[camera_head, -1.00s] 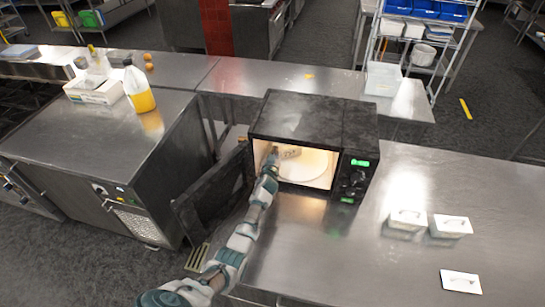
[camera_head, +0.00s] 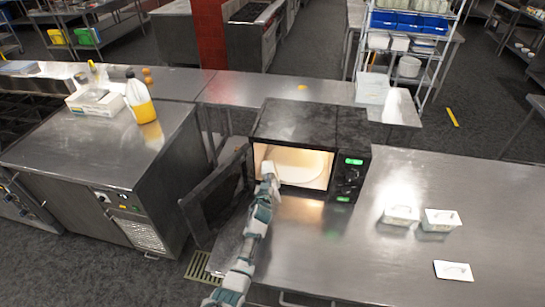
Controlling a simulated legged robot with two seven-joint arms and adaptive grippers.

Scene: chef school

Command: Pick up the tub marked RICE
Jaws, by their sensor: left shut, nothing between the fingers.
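Two small pale tubs with lids stand side by side on the right steel counter, the left tub (camera_head: 400,216) and the right tub (camera_head: 441,220). No marking on either is legible, so I cannot tell which says RICE. My left gripper (camera_head: 268,170) is shut and empty at the left side of the open microwave's (camera_head: 308,126) mouth, well to the left of both tubs. Its fingers are small and partly lost against the lit interior. My right gripper is out of view.
A pale round plate (camera_head: 300,163) lies in the lit microwave. Its open door (camera_head: 217,196) sticks out left of my arm. Much of the right counter (camera_head: 365,265) is clear.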

